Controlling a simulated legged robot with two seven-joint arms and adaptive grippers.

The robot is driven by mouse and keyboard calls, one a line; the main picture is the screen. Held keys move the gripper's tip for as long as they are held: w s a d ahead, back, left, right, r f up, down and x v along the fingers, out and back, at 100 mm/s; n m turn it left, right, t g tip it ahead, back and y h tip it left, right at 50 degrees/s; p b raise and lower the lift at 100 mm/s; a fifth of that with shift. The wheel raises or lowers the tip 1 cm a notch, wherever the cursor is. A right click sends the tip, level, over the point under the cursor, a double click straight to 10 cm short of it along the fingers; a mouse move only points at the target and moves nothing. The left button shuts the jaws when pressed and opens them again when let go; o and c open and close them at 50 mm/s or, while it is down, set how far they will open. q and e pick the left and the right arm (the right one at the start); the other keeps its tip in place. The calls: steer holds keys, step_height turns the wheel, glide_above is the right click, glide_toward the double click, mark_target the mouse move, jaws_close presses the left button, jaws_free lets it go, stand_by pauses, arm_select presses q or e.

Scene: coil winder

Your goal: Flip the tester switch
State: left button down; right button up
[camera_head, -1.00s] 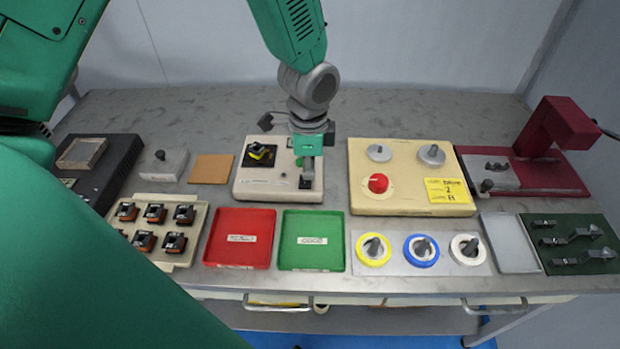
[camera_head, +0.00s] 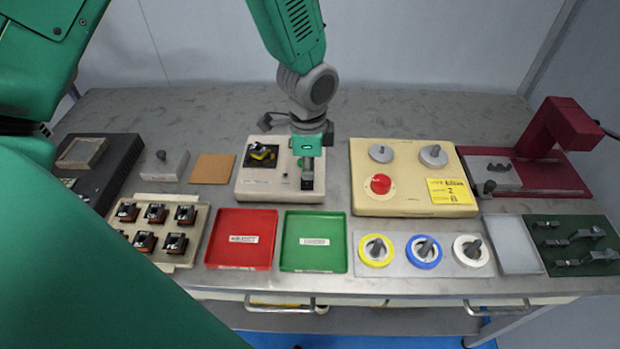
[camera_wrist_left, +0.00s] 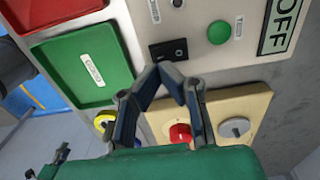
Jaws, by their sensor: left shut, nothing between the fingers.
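The tester (camera_head: 262,190) is a pale box at the middle of the bench, with a coil (camera_head: 262,152) in a black socket on top. In the left wrist view its black switch plate (camera_wrist_left: 168,50) lies just beyond my fingertips, beside a round green lamp or button (camera_wrist_left: 219,32) and an OFF label (camera_wrist_left: 281,24). My left gripper (camera_head: 307,187) points down over the right part of the tester and hides the switch in the head view. My right gripper is out of view.
A red tray (camera_head: 240,262) and a green tray (camera_head: 312,262) lie in front of the tester. A cream box with a red button (camera_head: 380,184) stands close on the right. A brown pad (camera_head: 212,168) lies to the left. The bench behind is clear.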

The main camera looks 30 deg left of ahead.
mark_target(307, 181)
arm_select(q)
steer(key=shift+a+f, duration=0.4)
steer(key=shift+a, duration=0.1)
steer(key=shift+d+f, duration=0.2)
steer(key=shift+d, duration=0.4)
steer(key=shift+a+f+b, duration=0.4)
steer(key=shift+a, duration=0.1)
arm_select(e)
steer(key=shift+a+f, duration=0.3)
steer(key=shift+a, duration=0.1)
